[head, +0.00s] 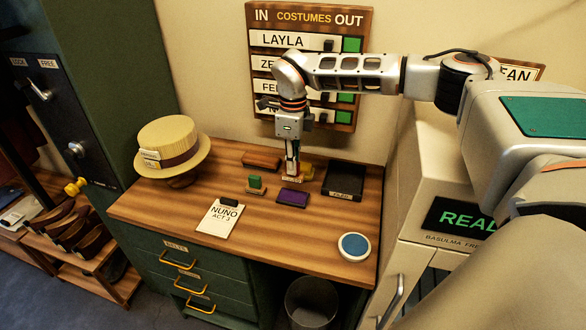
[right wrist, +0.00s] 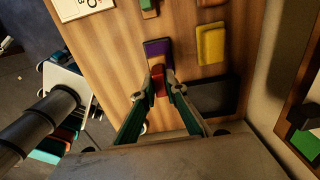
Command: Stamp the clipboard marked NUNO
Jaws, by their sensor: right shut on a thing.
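The clipboard marked NUNO, ACT 3 (head: 222,222) lies on the desk at the front left; its corner shows at the top left of the right wrist view (right wrist: 78,8). My right gripper (head: 292,172) points down over the desk, shut on a red-handled stamp (right wrist: 158,80). The stamp is upright, close behind a purple ink pad (head: 292,198) in the head view. It overlaps the near end of the pad (right wrist: 158,48) in the right wrist view; I cannot tell whether they touch. A green stamp (head: 255,182) stands left of the pad. My left gripper is not in view.
A yellow block (head: 307,172), a brown block (head: 261,161) and a black tray (head: 344,182) lie toward the back. A blue round object (head: 354,246) is at the front right. A straw hat (head: 172,145) stands at the left. The desk between clipboard and blue object is clear.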

